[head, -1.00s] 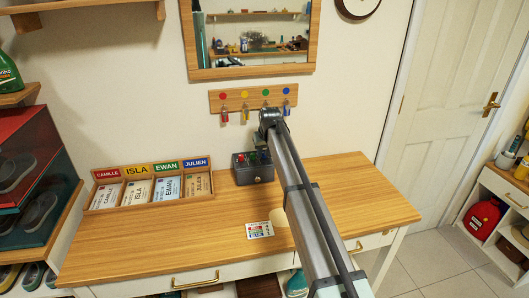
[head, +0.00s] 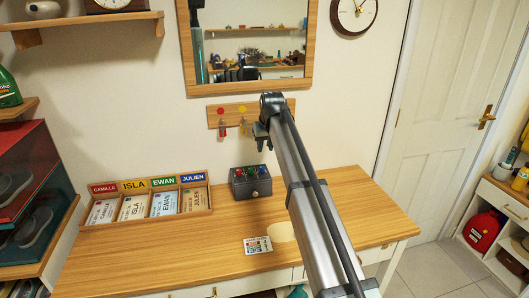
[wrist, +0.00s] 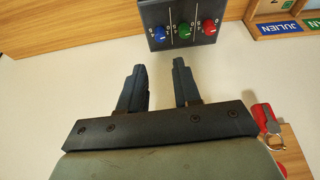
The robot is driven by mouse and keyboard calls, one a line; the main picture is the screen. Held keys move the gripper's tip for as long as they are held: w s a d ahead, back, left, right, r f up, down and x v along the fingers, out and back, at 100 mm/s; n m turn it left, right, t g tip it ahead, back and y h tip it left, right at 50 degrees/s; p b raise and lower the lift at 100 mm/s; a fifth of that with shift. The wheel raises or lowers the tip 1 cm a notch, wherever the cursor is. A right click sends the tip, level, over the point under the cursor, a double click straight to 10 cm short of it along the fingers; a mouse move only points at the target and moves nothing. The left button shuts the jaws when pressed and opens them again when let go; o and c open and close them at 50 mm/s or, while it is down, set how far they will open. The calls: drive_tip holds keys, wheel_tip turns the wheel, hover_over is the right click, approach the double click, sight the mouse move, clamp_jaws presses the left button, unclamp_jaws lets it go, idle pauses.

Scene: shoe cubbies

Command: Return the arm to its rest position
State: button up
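My gripper (head: 261,140) is in front of the wall at the key rack, at the far end of my arm. In the wrist view my gripper (wrist: 160,62) shows two dark fingers set apart with nothing between them. The wooden key rack (head: 213,117) has red and yellow dots, with tagged keys hanging below. Its right part is hidden behind my arm. A red-tagged key (wrist: 265,118) hangs to the right of the fingers in the wrist view, apart from them.
The wooden desk (head: 150,262) stands below, holding a grey switch box (head: 250,183), a name-card tray (head: 117,228) and a printed card (head: 257,246). A mirror (head: 193,88) hangs above the rack. A shelf (head: 110,20) is at upper left. The door (head: 450,110) is at right.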

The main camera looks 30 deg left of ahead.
drive_tip(key=shift+s+d+r, duration=0.1)
drive_tip(key=shift+r, duration=0.25)
idle(0.3)
